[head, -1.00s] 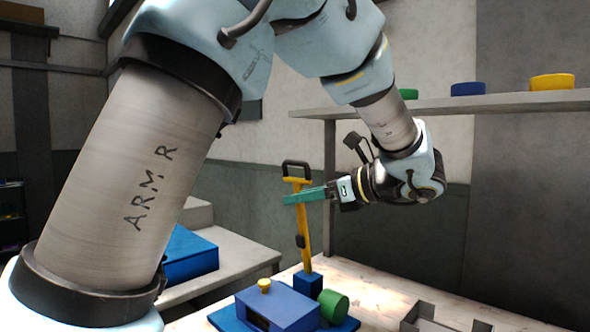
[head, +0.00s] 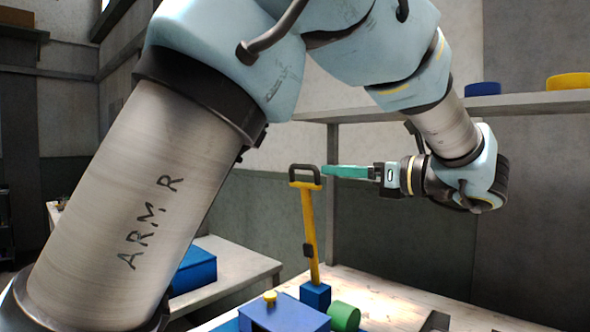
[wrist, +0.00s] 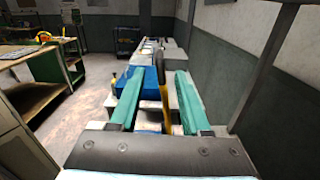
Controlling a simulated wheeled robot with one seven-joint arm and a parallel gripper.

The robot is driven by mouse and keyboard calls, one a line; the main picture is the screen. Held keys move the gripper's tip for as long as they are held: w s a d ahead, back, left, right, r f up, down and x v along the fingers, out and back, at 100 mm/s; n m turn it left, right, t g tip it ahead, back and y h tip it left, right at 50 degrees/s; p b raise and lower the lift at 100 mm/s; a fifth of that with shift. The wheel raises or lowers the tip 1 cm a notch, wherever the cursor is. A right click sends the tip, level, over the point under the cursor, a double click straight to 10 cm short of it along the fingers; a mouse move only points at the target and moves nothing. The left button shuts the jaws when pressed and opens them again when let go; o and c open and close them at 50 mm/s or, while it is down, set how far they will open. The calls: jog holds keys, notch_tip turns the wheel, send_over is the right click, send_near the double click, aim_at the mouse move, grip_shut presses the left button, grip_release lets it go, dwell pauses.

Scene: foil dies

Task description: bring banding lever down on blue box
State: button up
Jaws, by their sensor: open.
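The banding lever (head: 308,220) is a yellow bar with a black loop handle (head: 305,177). It stands nearly upright on a small blue block at the blue box (head: 285,315), which has a yellow knob and a green cylinder beside it. My gripper (head: 324,171), with teal fingers, is open just right of the handle, at about its height. In the wrist view my gripper (wrist: 159,71) shows its fingers apart, with the yellow lever (wrist: 163,92) in line with the gap. Nothing is held. Whether the fingers touch the handle I cannot tell.
Another blue box (head: 194,270) sits on a side bench at the left. A shelf (head: 500,103) above right carries blue and yellow round pieces. The table (head: 395,297) right of the green cylinder has bare room. My upper arm hides much of the left.

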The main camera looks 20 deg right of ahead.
aim_at(311, 168)
jog(key=p+x, duration=0.2)
jog(key=x, duration=0.8)
jog(key=shift+w, duration=0.15)
grip_shut()
dwell(1.1)
